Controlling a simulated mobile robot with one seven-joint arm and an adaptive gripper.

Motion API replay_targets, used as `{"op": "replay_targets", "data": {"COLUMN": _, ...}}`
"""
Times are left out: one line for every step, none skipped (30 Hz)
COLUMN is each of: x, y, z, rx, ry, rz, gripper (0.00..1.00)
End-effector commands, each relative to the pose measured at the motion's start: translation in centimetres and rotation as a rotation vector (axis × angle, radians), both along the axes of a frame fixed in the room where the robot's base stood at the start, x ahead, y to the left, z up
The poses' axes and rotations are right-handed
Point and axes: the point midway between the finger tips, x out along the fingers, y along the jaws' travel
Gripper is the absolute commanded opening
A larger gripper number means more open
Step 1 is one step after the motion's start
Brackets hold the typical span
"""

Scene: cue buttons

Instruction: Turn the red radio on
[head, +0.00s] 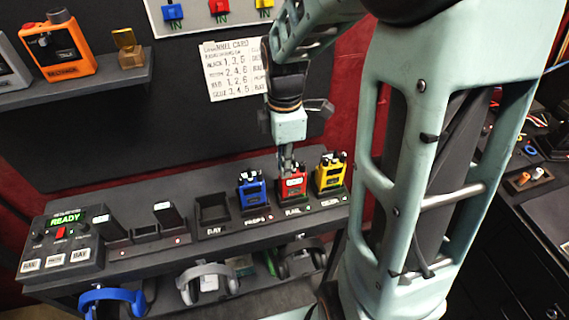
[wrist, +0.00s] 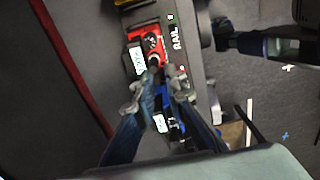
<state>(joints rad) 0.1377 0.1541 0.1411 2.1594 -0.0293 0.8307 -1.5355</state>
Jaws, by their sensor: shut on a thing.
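The red radio (head: 292,188) stands upright in its cradle on the dark shelf, between the blue radio (head: 252,193) and the yellow radio (head: 330,175). The label by it reads RAIL. My gripper (head: 287,163) points down at its top. In the wrist view the red radio (wrist: 142,52) lies just beyond the fingertips of my gripper (wrist: 155,76), which are shut on a small dark knob on its top. The fingers partly hide the blue radio (wrist: 160,122) there. I cannot make out the knob's setting.
A control box (head: 62,240) with a green READY display stands at the shelf's left end. An empty bay (head: 212,212) lies left of the blue radio. Headphones (head: 207,282) hang below. A paper card (head: 232,70) is on the wall. The yellow radio stands close on the right.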

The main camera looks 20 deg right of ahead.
Motion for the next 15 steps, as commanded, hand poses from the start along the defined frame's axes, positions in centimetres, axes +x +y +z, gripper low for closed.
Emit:
{"op": "replay_targets", "data": {"x": 0.05, "y": -0.01, "z": 0.0, "rx": 0.0, "ry": -0.002, "rz": -0.033, "gripper": 0.0}}
{"op": "replay_targets", "data": {"x": 0.06, "y": -0.01, "z": 0.01, "rx": 0.0, "ry": -0.002, "rz": -0.053, "gripper": 0.0}}
{"op": "replay_targets", "data": {"x": 0.06, "y": -0.01, "z": 0.01, "rx": 0.0, "ry": -0.002, "rz": -0.078, "gripper": 0.0}}
{"op": "replay_targets", "data": {"x": 0.06, "y": -0.01, "z": 0.02, "rx": 0.0, "ry": -0.002, "rz": -0.095, "gripper": 0.0}}
{"op": "replay_targets", "data": {"x": 0.07, "y": -0.01, "z": 0.02, "rx": 0.0, "ry": -0.002, "rz": -0.112, "gripper": 0.0}}
{"op": "replay_targets", "data": {"x": 0.07, "y": 0.0, "z": 0.03, "rx": 0.0, "ry": -0.002, "rz": -0.133, "gripper": 0.0}}
{"op": "replay_targets", "data": {"x": 0.07, "y": 0.01, "z": 0.03, "rx": 0.0, "ry": -0.002, "rz": -0.147, "gripper": 0.0}}
{"op": "replay_targets", "data": {"x": 0.07, "y": 0.01, "z": 0.04, "rx": 0.0, "ry": -0.002, "rz": -0.159, "gripper": 0.0}}
{"op": "replay_targets", "data": {"x": 0.07, "y": 0.02, "z": 0.04, "rx": 0.0, "ry": -0.003, "rz": -0.175, "gripper": 0.0}}
{"op": "replay_targets", "data": {"x": 0.07, "y": 0.02, "z": 0.05, "rx": 0.0, "ry": -0.003, "rz": -0.185, "gripper": 0.0}}
{"op": "replay_targets", "data": {"x": 0.08, "y": 0.02, "z": 0.05, "rx": 0.0, "ry": -0.003, "rz": -0.195, "gripper": 0.0}}
{"op": "replay_targets", "data": {"x": 0.07, "y": 0.02, "z": 0.05, "rx": 0.0, "ry": -0.003, "rz": -0.206, "gripper": 0.0}}
{"op": "replay_targets", "data": {"x": 0.07, "y": 0.03, "z": 0.06, "rx": 0.0, "ry": -0.002, "rz": -0.212, "gripper": 0.0}}
{"op": "replay_targets", "data": {"x": 0.08, "y": 0.02, "z": 0.06, "rx": 0.0, "ry": -0.002, "rz": -0.218, "gripper": 0.0}}
{"op": "replay_targets", "data": {"x": 0.07, "y": 0.02, "z": 0.06, "rx": 0.0, "ry": -0.002, "rz": -0.225, "gripper": 0.0}}
